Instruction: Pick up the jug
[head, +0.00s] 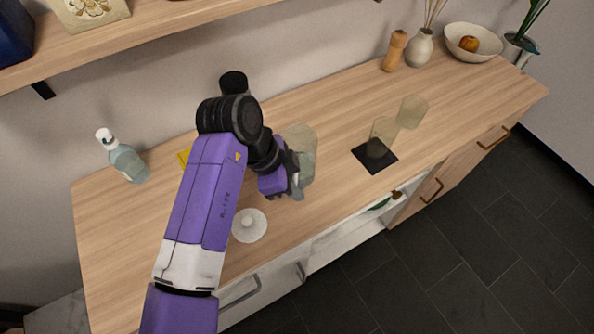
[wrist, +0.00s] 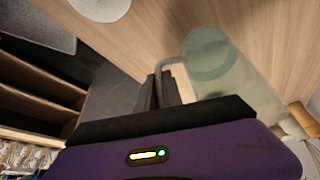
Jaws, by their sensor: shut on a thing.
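The jug (head: 303,143) is pale green and see-through. In the head view it is beside my gripper (head: 293,182), partly hidden behind my arm, over the wooden counter (head: 325,110). In the wrist view the jug (wrist: 215,60) is right of my fingers, with its round end toward the top. My gripper (wrist: 162,85) is shut on the jug's thin handle (wrist: 172,63) in that view. I cannot tell whether the jug touches the counter.
A white round lid-like piece (head: 250,226) lies near the counter's front edge. A soap bottle (head: 128,163) stands left. A glass (head: 381,137) is on a black mat (head: 374,160), another glass (head: 412,112) behind it. A shelf (head: 150,33) hangs above the back.

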